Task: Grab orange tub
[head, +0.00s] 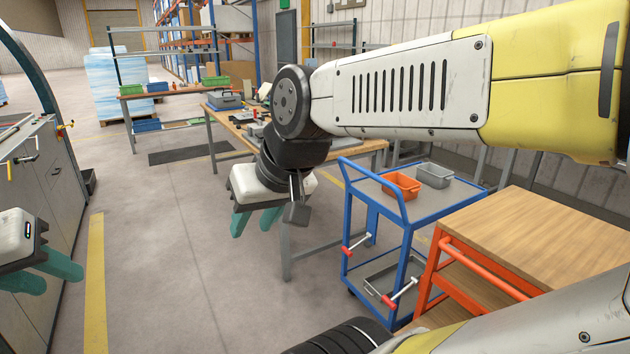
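The orange tub (403,187) sits upright on the top shelf of the blue trolley (444,206), right of the middle of the head view. It looks empty. My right gripper (255,222) hangs left of the trolley, well apart from the tub, with its teal fingers pointing down. A gap shows between the fingers and nothing is in them. My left gripper (44,278) is at the far left edge, far from the tub. Its teal fingers are spread and empty.
A grey tub (435,175) stands beside the orange tub. A wooden-topped orange cart (540,235) is right of the trolley. A workbench (240,127) with tools stands behind my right gripper. A machine (45,180) is at left. The middle floor is clear.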

